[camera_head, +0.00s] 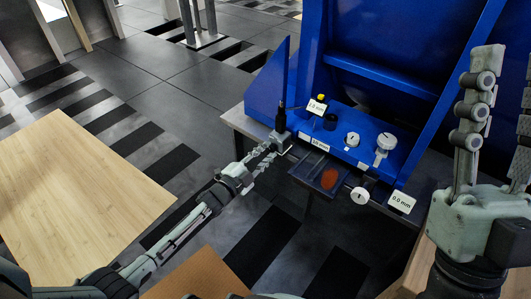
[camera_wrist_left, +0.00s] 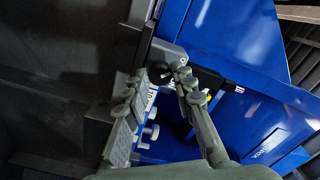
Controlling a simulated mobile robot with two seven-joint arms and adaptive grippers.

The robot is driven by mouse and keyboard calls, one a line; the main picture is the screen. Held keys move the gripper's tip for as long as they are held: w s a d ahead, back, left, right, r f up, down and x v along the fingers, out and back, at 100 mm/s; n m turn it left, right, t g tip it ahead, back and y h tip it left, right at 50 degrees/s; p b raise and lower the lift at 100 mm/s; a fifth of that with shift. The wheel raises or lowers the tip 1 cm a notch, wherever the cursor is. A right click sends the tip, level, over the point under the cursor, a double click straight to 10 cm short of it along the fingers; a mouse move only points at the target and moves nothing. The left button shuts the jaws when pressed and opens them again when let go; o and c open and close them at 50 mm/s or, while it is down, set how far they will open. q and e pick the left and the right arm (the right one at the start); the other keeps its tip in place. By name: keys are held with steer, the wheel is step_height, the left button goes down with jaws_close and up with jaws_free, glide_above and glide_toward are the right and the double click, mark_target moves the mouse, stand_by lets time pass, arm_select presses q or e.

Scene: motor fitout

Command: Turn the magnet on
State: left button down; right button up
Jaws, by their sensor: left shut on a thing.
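A small grey block (camera_head: 279,139) with an upright black post (camera_head: 281,117) sits at the left front corner of the blue machine (camera_head: 345,140). It may be the magnet base; its switch mark is not readable. My left gripper (camera_head: 272,149) reaches it from the lower left, with its fingertips at the block. In the left wrist view, the fingertips (camera_wrist_left: 161,76) are shut on a dark knob (camera_wrist_left: 158,79) in front of the grey block (camera_wrist_left: 166,54). The fingers partly hide the knob. My right gripper (camera_head: 497,95) is raised at the right, fingers apart and empty.
A small dark tray (camera_head: 318,176) with a reddish patch juts out below. A wooden tabletop (camera_head: 85,190) is at the left. Open floor lies behind it.

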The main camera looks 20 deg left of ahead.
arm_select(q)
steer(key=shift+a, duration=0.1)
steer(key=c, duration=1.3)
jaws_free()
steer(key=shift+o, duration=0.2)
steer(key=v, duration=1.2)
